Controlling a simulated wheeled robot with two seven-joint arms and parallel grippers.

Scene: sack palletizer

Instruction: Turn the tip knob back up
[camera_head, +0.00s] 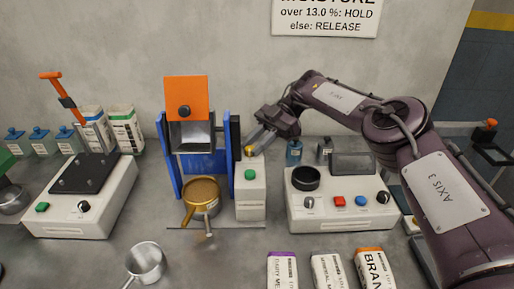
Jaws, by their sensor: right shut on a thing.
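The blue stand (171,165) at the centre carries an orange plate (186,91) with a dark round knob and a metal hopper (192,135) under it. To its right is a white box (251,203) with a green button (250,174). A small yellow knob (249,150), which looks like the tip knob, shows at the top of this box. My right gripper (251,148) comes in from the right and is shut on the yellow knob; its fingers partly hide it. My left gripper is not in view.
A brass pan (201,192) with grainy contents sits below the hopper. A metal scoop (145,262) lies in front. A white meter (340,212) with buttons stands right, another white device (70,215) left. Several labelled sacks (326,272) are at the front edge.

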